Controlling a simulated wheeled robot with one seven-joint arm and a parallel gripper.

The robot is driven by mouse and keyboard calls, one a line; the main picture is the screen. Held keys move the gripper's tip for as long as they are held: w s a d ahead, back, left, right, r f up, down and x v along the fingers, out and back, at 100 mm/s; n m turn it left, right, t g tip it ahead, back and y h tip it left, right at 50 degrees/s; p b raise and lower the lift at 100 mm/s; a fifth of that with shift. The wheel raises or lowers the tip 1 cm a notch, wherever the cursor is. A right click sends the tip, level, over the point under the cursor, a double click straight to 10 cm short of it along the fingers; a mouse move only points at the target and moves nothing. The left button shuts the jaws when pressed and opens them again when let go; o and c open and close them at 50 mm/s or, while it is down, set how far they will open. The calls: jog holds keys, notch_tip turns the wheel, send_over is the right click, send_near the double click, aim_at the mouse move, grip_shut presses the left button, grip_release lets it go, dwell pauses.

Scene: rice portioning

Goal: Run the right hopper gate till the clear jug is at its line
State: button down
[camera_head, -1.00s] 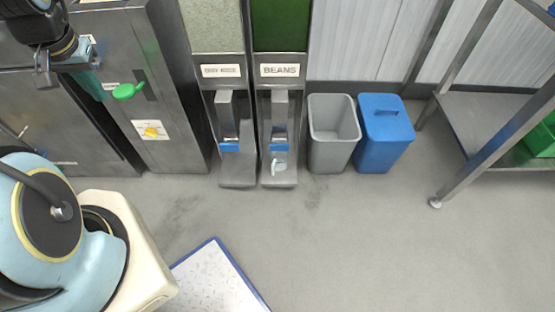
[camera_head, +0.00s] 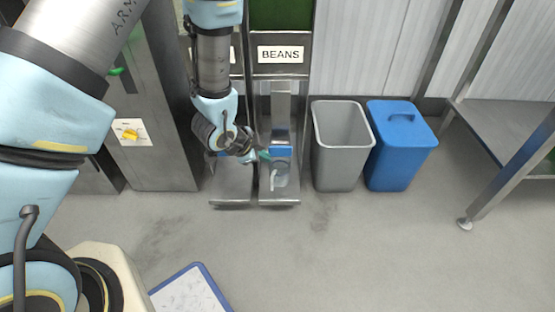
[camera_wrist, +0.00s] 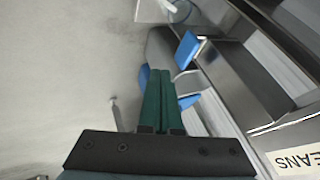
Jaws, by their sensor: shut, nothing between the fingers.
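The right hopper, labelled BEANS (camera_head: 281,54), has a blue gate lever (camera_head: 282,151) low on its chute. The clear jug (camera_head: 280,178) stands on the base below that lever; its fill level and line are too small to read. My gripper (camera_head: 263,155) is at the left side of the lever, its fingers shut and empty; whether they touch it I cannot tell. In the wrist view the green fingers (camera_wrist: 159,72) lie together close to blue lever parts (camera_wrist: 187,48), and part of the clear jug (camera_wrist: 168,10) shows at the top edge.
The left hopper is mostly hidden behind my arm. A grey bin (camera_head: 340,150) and a blue lidded bin (camera_head: 399,148) stand just right of the hoppers. A steel rack (camera_head: 507,122) is farther right. The floor in front is clear, apart from a blue-edged white board (camera_head: 190,292).

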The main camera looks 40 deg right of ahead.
jog(key=w+d+f+b, duration=0.3)
jog(key=w+d+f, duration=0.1)
jog(key=d+f, duration=0.4)
jog(key=shift+w+d, duration=0.15)
jog(key=shift+w, duration=0.1)
dwell(0.5)
